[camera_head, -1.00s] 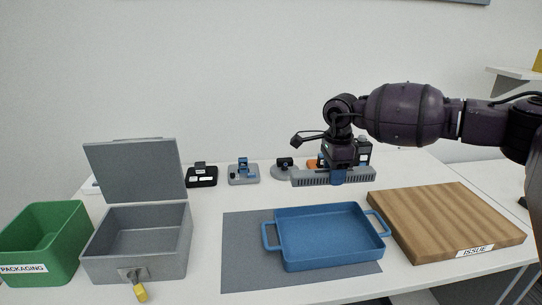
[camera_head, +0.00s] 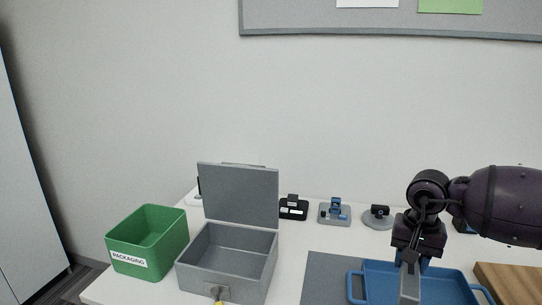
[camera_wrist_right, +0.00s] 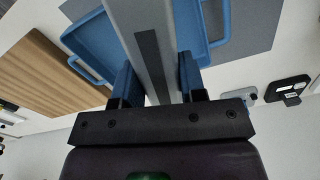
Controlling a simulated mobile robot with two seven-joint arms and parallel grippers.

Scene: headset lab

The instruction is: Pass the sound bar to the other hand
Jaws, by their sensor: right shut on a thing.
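The sound bar (camera_head: 410,284) is a long grey bar. My right gripper (camera_head: 413,260) is shut on it and holds it over the blue tray (camera_head: 452,276). In the head view the bar points toward the camera and its near end runs out of the bottom of the picture. In the right wrist view the sound bar (camera_wrist_right: 148,45) lies between the two blue fingers of my right gripper (camera_wrist_right: 158,80), with a dark strip along its face. My left gripper is not in view.
A green packaging bin (camera_head: 147,240) and an open grey lidded box (camera_head: 228,262) stand at the left. Several small devices, including a black one (camera_head: 293,208) and a webcam (camera_head: 379,215), line the back. A wooden board (camera_head: 512,285) is at the right. A grey mat (camera_head: 328,285) lies left of the tray.

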